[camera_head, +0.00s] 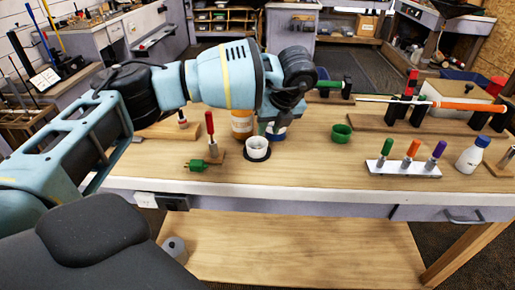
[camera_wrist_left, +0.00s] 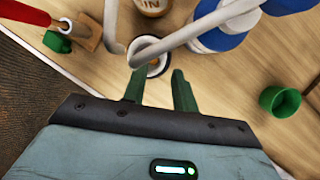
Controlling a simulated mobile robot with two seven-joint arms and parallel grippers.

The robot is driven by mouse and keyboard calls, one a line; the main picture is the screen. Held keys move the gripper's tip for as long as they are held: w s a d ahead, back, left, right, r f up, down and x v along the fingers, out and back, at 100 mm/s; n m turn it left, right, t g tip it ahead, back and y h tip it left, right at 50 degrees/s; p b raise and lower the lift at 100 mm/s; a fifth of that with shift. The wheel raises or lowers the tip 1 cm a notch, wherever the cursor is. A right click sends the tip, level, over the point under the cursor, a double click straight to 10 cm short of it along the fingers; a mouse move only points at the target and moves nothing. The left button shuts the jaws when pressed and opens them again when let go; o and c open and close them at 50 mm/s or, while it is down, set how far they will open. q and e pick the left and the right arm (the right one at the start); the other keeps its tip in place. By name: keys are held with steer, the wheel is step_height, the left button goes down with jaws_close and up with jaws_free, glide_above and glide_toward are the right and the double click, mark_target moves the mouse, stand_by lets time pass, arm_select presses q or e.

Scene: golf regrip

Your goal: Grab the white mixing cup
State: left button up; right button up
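The white mixing cup (camera_head: 257,150) stands upright on a round black pad on the workbench, near the middle of the head view. My left gripper (camera_wrist_left: 157,85) shows two dark green fingers spread apart with nothing clearly held between them. In the head view my left wrist is above and slightly right of the cup, and its fingers are mostly hidden. In the wrist view a round pale and black shape lies just beyond the fingertips. Pale curved bands cross that view, and I cannot tell what they belong to. My right gripper is not in view.
A red-handled tool (camera_head: 210,128) and a green clamp (camera_head: 197,165) stand left of the cup. An amber jar (camera_head: 241,124) is close behind it. A green cup (camera_head: 341,133) is to the right, then a white holder (camera_head: 404,169) with coloured handles and a white bottle (camera_head: 469,159).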

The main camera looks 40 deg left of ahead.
mark_target(257, 147)
arm_select(q)
steer(key=shift+f, duration=0.15)
steer(key=x, duration=0.5)
steer(key=shift+w+d, duration=0.15)
steer(key=shift+d, duration=0.25)
steer(key=shift+f, duration=0.15)
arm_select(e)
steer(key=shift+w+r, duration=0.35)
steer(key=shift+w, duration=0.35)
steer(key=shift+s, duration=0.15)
arm_select(q)
jaws_close()
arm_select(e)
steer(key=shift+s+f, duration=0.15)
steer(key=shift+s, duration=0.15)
